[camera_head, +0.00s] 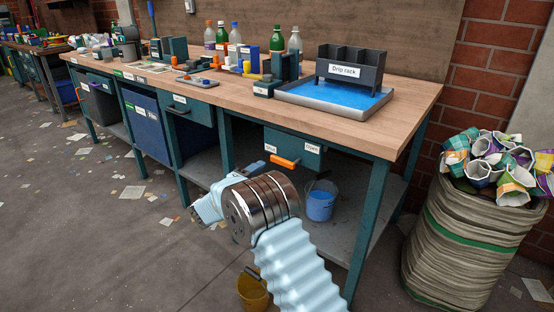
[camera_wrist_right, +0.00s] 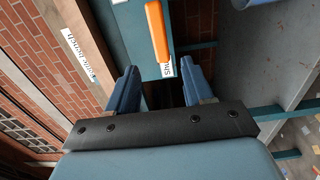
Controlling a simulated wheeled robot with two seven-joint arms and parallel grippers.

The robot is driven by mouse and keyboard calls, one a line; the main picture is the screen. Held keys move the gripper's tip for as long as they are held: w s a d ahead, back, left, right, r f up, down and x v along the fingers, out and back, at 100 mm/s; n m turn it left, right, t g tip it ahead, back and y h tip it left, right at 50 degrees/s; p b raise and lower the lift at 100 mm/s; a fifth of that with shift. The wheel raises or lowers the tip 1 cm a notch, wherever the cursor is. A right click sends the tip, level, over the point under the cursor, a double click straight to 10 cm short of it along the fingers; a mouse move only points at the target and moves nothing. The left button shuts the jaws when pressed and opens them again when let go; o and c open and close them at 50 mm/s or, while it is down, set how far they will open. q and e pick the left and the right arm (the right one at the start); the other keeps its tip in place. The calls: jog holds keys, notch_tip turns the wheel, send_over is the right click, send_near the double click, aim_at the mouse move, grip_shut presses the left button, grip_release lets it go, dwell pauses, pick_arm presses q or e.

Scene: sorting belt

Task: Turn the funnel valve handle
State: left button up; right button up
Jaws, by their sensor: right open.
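The orange valve handle (camera_head: 284,161) sticks out from the front of a teal box (camera_head: 303,147) under the right end of the bench. It lies below the white labels "Shut" and "Open", with its free end towards the "Shut" side. My right gripper (camera_wrist_right: 160,88) is open and empty. In the right wrist view the orange handle (camera_wrist_right: 157,32) lies beyond the fingertips, in line with the gap between them, and the "Shut" label (camera_wrist_right: 168,70) is near its end. In the head view my wrist hides part of the gripper. My left gripper is not in view.
A blue bucket (camera_head: 320,201) stands on the lower shelf under the box. A drip rack (camera_head: 350,67) stands in a blue-bottomed tray (camera_head: 331,104) above. A yellow bucket (camera_head: 252,290) is on the floor by my arm; a full sack (camera_head: 455,245) stands right.

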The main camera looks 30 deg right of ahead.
aim_at(277, 162)
jog(key=p+x, duration=0.1)
jog(key=x, duration=0.9)
jog(key=shift+d+p, duration=0.3)
jog(key=shift+d, duration=0.05)
jog(key=shift+c, duration=0.5)
jog(key=shift+f, duration=0.1)
grip_shut()
